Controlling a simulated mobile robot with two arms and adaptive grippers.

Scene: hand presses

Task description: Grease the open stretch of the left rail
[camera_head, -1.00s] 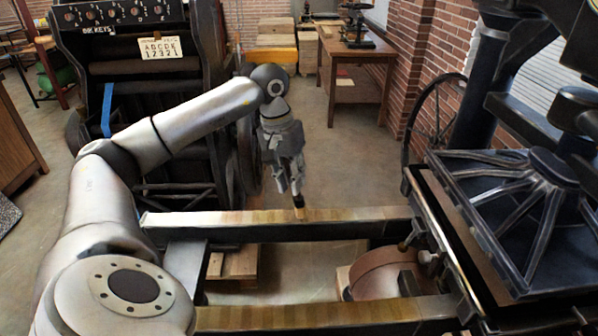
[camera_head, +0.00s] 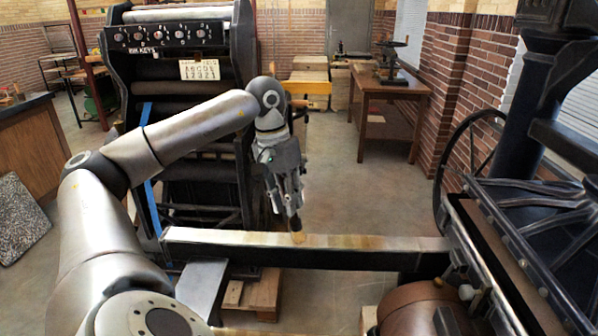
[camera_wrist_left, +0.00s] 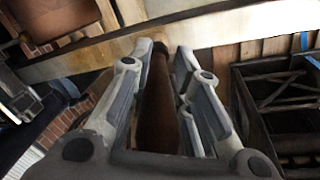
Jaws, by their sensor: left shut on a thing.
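My left gripper (camera_head: 292,208) is shut on a brush (camera_wrist_left: 157,95) with a brown handle, pointing down. Its pale tip (camera_head: 298,237) is at the top face of the far rail (camera_head: 230,238); I cannot tell how firmly it touches. This rail runs from left to right up to the press. Its top is pale toward the left and streaked yellow-brown from about the brush rightward. In the left wrist view the rail (camera_wrist_left: 260,27) crosses behind the fingertips, with its pale stretch at right. My right gripper is not in view.
The black press (camera_head: 540,225) with its ribbed plate stands at the rail's right end. A brown drum (camera_head: 425,312) lies below, in front of the rail. A dark machine with dials (camera_head: 190,75) stands behind my left arm. A wooden pallet (camera_head: 255,293) is on the floor.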

